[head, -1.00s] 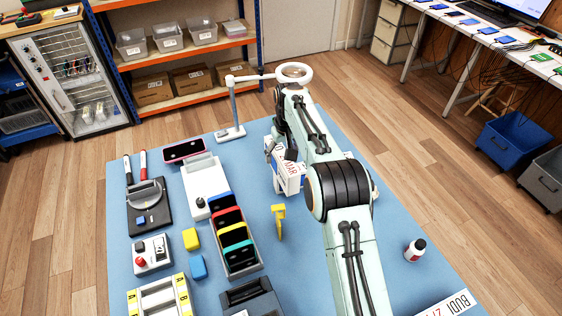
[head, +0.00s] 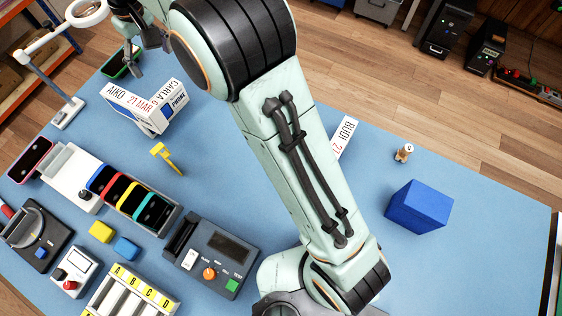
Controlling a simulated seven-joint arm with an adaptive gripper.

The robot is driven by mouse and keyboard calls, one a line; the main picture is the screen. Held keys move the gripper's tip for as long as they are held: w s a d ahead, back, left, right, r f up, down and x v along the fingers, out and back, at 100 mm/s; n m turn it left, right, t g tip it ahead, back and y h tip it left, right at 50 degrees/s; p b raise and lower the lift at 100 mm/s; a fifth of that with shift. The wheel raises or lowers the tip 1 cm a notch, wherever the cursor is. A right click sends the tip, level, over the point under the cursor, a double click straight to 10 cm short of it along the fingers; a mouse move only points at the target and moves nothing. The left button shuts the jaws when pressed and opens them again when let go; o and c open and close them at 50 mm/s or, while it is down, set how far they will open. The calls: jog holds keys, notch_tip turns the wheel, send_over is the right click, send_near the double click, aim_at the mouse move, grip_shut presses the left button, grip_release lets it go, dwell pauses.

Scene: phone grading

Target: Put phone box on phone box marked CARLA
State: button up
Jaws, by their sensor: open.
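A white phone box with blue sides, marked AIKO 21 MAR (head: 128,99), stands on the blue table at upper left. The phone box marked CARLA (head: 164,98) meets it at an angle, with PHONE on its blue side. I cannot tell exactly how the two touch. A third phone box, marked BUDI (head: 346,138), is partly hidden behind my arm. My gripper (head: 140,62) is at the upper left, just beyond the AIKO and CARLA boxes. It is open, with nothing seen in it.
A magnifier lamp (head: 62,35) stands left of the boxes. A yellow tool (head: 165,157) lies in front. A phone rack (head: 171,219) and a tester (head: 216,255) are nearer. A blue cube (head: 418,207) and a small bottle (head: 404,153) stand at right, with bare table around them.

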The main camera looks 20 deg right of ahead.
jog(key=s+d+r+m, duration=0.3)
jog(key=s+d, duration=1.1)
jog(key=s, duration=0.1)
jog(key=s+d+f+m, duration=0.1)
jog(key=s+d+f, duration=0.1)
jog(key=s, duration=0.5)
jog(key=s+d+f+m+g, duration=0.1)
jog(key=s+d+f+m, duration=0.1)
jog(key=s, duration=0.6)
jog(key=shift+f, duration=0.75)
